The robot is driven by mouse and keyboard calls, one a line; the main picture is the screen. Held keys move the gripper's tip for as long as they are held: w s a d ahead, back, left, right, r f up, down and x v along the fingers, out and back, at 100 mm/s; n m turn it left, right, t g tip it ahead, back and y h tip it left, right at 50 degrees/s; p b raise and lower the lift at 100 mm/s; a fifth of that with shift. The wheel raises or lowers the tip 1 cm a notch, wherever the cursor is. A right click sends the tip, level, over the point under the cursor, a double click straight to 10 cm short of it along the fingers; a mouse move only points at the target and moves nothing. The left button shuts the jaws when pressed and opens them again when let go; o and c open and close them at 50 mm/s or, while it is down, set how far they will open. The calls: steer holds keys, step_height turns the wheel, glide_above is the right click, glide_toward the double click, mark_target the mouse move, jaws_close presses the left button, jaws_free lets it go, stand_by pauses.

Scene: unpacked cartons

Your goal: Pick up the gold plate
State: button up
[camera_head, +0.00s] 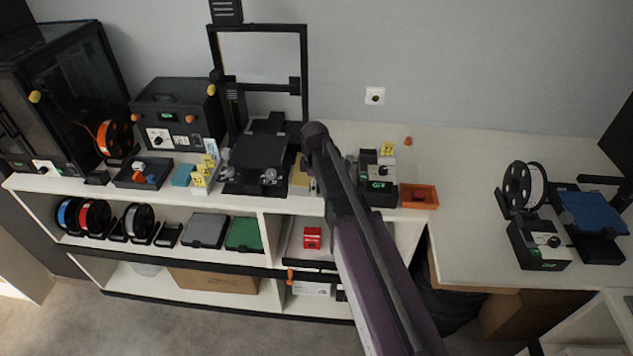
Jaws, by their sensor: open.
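A gold-coloured flat plate (298,174) shows as a small strip on the white worktop. It is just right of the black bed of the open-frame printer (262,150). My dark arm passes close along its right side and may cover part of it, so its full outline is unclear. My arm rises from the bottom of the view, and its rounded far joint is above and right of the plate. My gripper cannot be made out; it seems hidden behind the arm. Contact with the plate cannot be seen.
A black control box (378,183) and an orange tray (419,196) stand right of my arm. Yellow holders (203,172) and a black parts tray (144,173) are left of the printer. The printer's tall frame rises behind. The right-hand table (465,160) has clear room.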

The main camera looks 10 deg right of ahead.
stand_by(0.5)
jaws_close()
